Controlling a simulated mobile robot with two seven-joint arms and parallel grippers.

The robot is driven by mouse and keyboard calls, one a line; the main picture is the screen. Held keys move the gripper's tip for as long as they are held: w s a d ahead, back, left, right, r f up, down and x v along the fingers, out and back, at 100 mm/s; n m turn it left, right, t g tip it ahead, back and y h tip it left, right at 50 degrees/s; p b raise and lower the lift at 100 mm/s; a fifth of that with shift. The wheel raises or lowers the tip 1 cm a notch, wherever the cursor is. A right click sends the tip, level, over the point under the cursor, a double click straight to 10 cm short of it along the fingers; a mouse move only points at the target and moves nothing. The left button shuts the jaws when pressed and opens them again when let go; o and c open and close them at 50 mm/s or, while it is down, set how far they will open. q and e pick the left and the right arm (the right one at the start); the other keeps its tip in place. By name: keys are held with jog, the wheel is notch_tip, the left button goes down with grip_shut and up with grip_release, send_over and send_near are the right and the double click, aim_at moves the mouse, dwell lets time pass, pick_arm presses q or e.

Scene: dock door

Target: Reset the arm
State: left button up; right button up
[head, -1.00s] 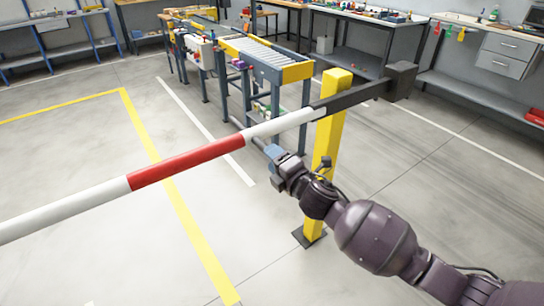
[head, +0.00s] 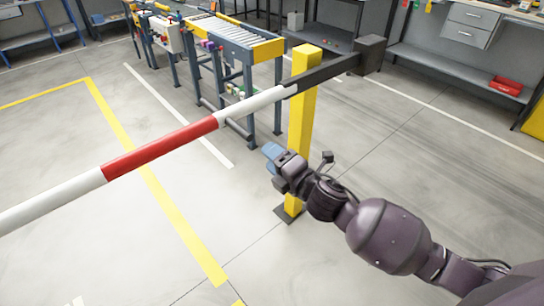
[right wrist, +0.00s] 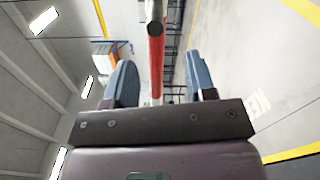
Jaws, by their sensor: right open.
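The barrier arm (head: 160,147), a red and white striped boom, slants from the lower left up to the yellow post (head: 302,115) in the head view. Its dark end piece runs past the post to a dark block (head: 369,54). My right gripper (head: 270,158) is open and empty, with blue fingers, below the boom and just left of the post. A gap shows between fingers and boom. In the right wrist view the red part of the boom (right wrist: 156,62) lines up between the spread fingers (right wrist: 161,84). My left gripper is not in view.
A roller conveyor (head: 228,32) stands behind the boom. Grey workbenches line the back, with a red bin (head: 506,85) on the right shelf. Yellow floor lines (head: 178,215) mark the left floor. The floor around the post is mostly clear.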

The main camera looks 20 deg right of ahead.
jog(key=shift+m, duration=0.3)
jog(key=s+d+f+m+g+h, duration=0.2)
jog(key=s+d+f+m, duration=0.3)
jog(key=s+f+m, duration=0.5)
jog(key=s+d+f+m+g+h, duration=0.3)
jog(key=s+f+m, duration=0.8)
jog(key=s, duration=0.5)
jog(key=shift+s+d+m+g+h, duration=0.3)
jog(key=shift+d+m+h, duration=0.6)
jog(key=shift+d+m, duration=0.3)
jog(key=shift+c, duration=0.8)
jog(key=shift+s+d, duration=0.1)
